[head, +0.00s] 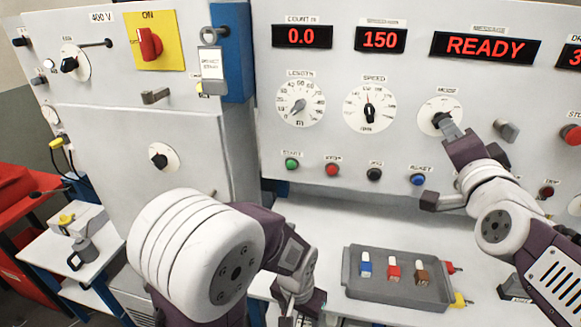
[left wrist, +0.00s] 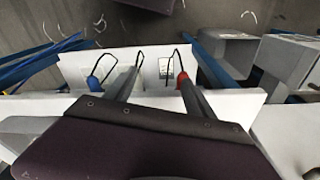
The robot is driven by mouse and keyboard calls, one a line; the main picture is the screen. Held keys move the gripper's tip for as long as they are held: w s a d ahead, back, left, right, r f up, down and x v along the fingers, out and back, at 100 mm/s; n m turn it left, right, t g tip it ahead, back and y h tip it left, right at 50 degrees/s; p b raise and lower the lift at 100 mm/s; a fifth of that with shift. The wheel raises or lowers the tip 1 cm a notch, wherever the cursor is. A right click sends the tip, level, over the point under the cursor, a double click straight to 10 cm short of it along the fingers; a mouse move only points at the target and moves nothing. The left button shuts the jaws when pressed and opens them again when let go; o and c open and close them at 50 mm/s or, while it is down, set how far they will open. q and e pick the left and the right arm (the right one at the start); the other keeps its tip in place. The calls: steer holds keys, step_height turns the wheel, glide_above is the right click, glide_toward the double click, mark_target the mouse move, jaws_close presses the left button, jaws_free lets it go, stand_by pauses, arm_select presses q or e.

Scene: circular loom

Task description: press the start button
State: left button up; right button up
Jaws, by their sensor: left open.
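The green start button (head: 291,163) sits on the white panel, below the length dial and under a small label. Nothing covers it in the head view. My left gripper (head: 300,299) is low in the head view, below the panel and apart from the button. In the left wrist view its two fingers (left wrist: 158,82) are apart with nothing held between them. My right gripper (head: 438,165) is at the right of the panel, its jaws spread apart. One grey finger overlaps the mode knob (head: 437,119); I cannot tell whether it touches. The display (head: 485,47) reads READY.
Red (head: 332,169), black (head: 374,174) and blue (head: 418,179) buttons share the start button's row. A grey tray (head: 390,293) with small coloured pieces stands on the white shelf below. A red stop button (head: 571,134) is at far right. The left wrist view shows hooked tools on a white board (left wrist: 150,62).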

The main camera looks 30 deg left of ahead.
arm_select(q)
jaws_close()
stand_by(1.5)
